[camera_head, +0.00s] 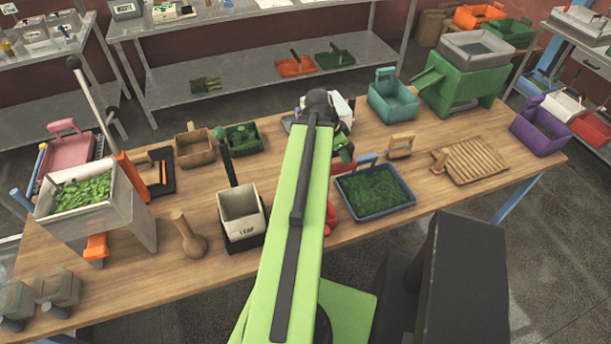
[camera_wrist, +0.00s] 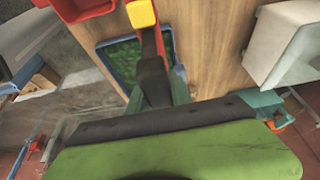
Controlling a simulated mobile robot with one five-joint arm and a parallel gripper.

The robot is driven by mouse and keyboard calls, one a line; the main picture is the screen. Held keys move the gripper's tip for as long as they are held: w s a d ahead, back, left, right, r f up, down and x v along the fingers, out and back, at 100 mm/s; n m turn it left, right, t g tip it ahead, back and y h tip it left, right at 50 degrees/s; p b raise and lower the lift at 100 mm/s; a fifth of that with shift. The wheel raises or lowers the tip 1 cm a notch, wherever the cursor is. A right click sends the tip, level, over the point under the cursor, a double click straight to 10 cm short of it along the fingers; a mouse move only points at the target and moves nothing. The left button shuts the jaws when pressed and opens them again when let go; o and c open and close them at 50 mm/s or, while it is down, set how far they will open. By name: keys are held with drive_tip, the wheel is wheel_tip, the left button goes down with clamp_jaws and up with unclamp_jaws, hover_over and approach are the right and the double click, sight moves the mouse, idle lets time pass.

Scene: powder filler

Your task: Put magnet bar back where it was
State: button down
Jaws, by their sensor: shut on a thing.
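My gripper (camera_wrist: 152,78) is shut on a red bar with a yellow block at its end, which looks like the magnet bar (camera_wrist: 148,40). In the wrist view the bar points away from the dark jaws, across a blue-rimmed tray of green material (camera_wrist: 122,60). In the head view my gripper (camera_head: 345,155) is above the table, just behind that tray, whose rim shows here (camera_head: 378,218). My arm hides much of the jaw area there, and the bar cannot be made out clearly. Whether the bar touches the tray cannot be told.
A red tray (camera_wrist: 85,8) lies beside the blue-rimmed tray, partly hidden by my arm in the head view. A pale box (camera_wrist: 285,45) stands nearby. A white bin (camera_head: 240,212) is left of my arm; a slatted wooden board (camera_head: 475,160) lies right.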

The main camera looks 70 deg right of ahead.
drive_tip(key=w+f+b, duration=0.3)
drive_tip(key=w+f, duration=0.1)
drive_tip(key=w+d+f+b, duration=0.1)
drive_tip(key=w+f+b, duration=0.2)
drive_tip(key=b, duration=0.1)
drive_tip(key=w+f+b, duration=0.4)
drive_tip(key=shift+w+d+f, duration=0.15)
drive_tip(key=shift+w+f, duration=0.15)
drive_tip(key=shift+r, duration=0.25)
drive_tip(key=shift+f, duration=0.2)
drive_tip(key=c, duration=1.2)
unclamp_jaws()
drive_tip(key=shift+o, duration=0.2)
